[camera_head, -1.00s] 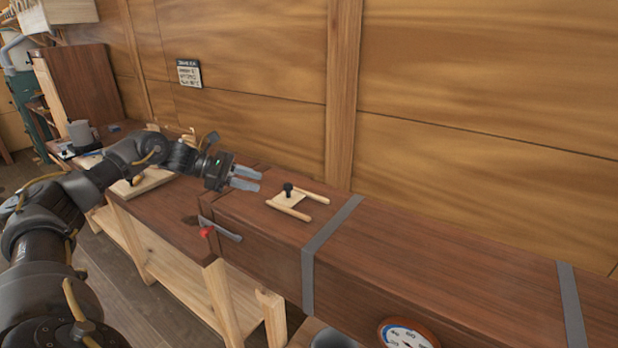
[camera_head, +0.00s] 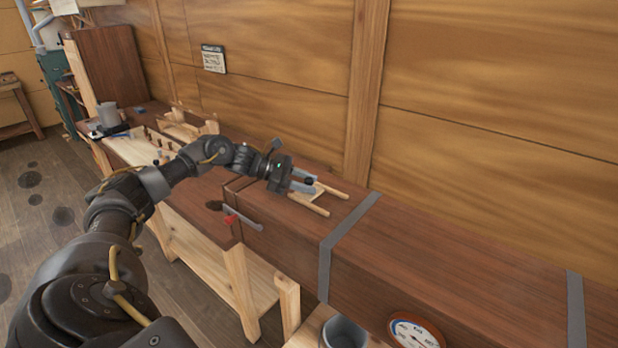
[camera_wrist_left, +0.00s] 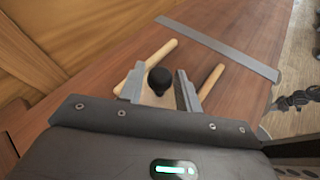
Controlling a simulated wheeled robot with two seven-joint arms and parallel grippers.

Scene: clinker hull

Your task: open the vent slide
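The vent slide is a pale wooden plate (camera_wrist_left: 152,98) with a round black knob (camera_wrist_left: 158,80), set between two light wooden rails (camera_head: 330,189) on top of the long reddish-brown wooden box. In the head view my left gripper (camera_head: 304,181) is over the slide and partly hides the plate. In the left wrist view the two grey fingers of the left gripper (camera_wrist_left: 158,86) are apart, one on each side of the knob. A gap shows between the knob and the fingers. My right gripper is not in view.
Grey metal straps (camera_head: 347,232) cross the box (camera_head: 440,262). A round dial (camera_head: 414,331) and a grey bucket (camera_head: 345,333) are at the front. A red-tipped lever (camera_head: 232,216) is on the box's left end. A wooden wall (camera_head: 480,90) stands behind.

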